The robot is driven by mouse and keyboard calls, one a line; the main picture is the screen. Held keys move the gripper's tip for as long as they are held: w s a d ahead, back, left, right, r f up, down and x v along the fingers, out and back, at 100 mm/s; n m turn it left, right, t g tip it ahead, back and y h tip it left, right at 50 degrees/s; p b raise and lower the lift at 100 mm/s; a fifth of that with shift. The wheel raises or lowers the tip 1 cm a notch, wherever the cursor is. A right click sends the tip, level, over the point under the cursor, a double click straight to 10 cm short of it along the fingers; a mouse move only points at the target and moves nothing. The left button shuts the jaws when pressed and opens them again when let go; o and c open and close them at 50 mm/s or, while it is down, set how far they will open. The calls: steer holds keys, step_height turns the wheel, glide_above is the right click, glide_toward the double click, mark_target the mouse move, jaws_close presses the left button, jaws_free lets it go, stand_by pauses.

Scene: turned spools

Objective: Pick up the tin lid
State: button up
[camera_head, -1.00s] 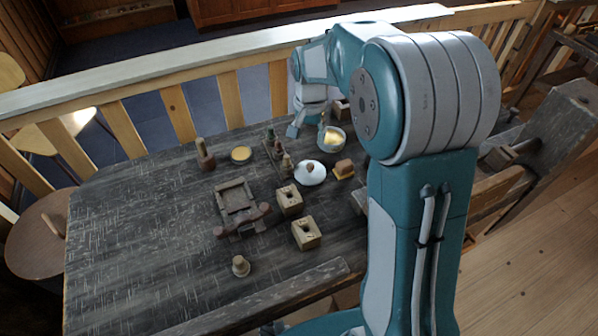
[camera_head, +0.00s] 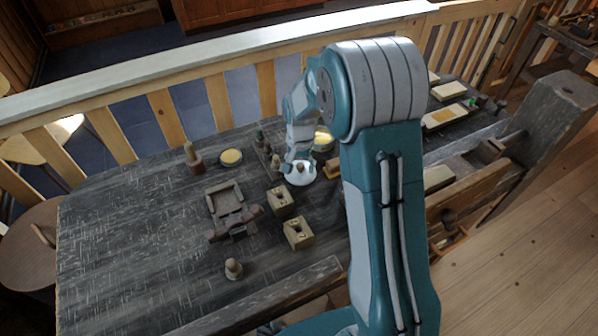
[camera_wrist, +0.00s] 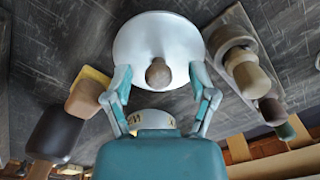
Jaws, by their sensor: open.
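The tin lid (camera_head: 302,178) is a pale, shiny round disc with a brown wooden knob on the table's right half. In the wrist view the lid (camera_wrist: 140,38) shows at the top centre, its knob pointing toward the camera. My gripper (camera_wrist: 159,76) is open, with one finger on each side of the knob and a gap between each finger and the knob. In the head view my gripper (camera_head: 290,164) is over the lid's left edge and hides part of it. I cannot tell whether the fingertips touch the disc.
A bowl (camera_head: 323,138) with something yellow stands just behind the lid, partly behind my arm. A rack of turned pegs (camera_head: 265,150) is close on the left. Square wooden blocks (camera_head: 298,233) stand in front. A yellow-topped round tin (camera_head: 230,157) is farther left.

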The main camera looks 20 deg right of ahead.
steer(key=shift+d, duration=0.3)
steer(key=shift+a, duration=0.35)
jaws_close()
steer(key=shift+f, duration=0.1)
steer(key=shift+d, duration=0.1)
